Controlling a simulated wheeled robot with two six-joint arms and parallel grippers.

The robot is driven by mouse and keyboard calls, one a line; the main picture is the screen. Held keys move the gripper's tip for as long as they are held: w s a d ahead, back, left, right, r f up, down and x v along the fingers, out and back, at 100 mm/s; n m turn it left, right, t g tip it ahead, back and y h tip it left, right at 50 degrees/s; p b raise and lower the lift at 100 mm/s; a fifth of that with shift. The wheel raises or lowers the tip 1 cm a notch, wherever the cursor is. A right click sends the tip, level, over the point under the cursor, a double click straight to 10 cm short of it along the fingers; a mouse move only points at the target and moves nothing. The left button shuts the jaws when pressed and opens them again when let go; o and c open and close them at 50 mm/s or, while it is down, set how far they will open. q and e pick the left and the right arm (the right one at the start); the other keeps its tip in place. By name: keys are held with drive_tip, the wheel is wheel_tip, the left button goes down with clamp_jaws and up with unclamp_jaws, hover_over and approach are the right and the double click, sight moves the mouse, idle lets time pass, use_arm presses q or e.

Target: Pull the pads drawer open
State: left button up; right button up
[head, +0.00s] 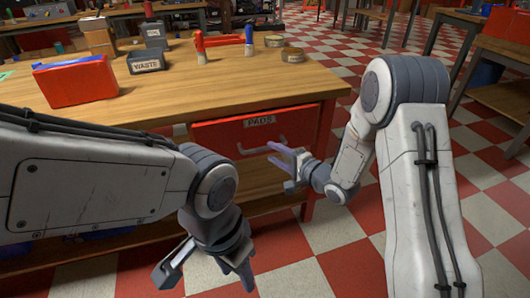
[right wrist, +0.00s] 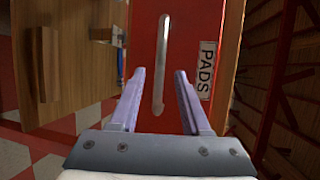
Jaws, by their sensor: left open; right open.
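The red pads drawer (head: 225,138) sits in the front of the wooden workbench, under its top, and looks closed. Its label reads PADS, and a pale bar handle (head: 262,148) crosses its front. My right gripper (head: 279,157) is open just in front of the handle. In the right wrist view the handle (right wrist: 162,65) runs upright between the two open fingers (right wrist: 159,85), beside the PADS label (right wrist: 207,70). I cannot tell whether the fingers touch it. My left gripper (head: 205,275) is open and empty, low in front of the bench, away from the drawer.
On the bench top (head: 220,90) stand a red bin (head: 75,82), a dark WASTE box (head: 146,61), a red clamp-like stand (head: 224,42) and tape-like rolls (head: 292,55). A lower wooden shelf (head: 260,182) lies under the drawer. Checkered floor (head: 490,215) is open at right.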

sight(265, 149)
drive_tip(key=b+x, duration=0.1)
drive_tip(key=x, duration=0.4)
clamp_jaws()
idle(1.4)
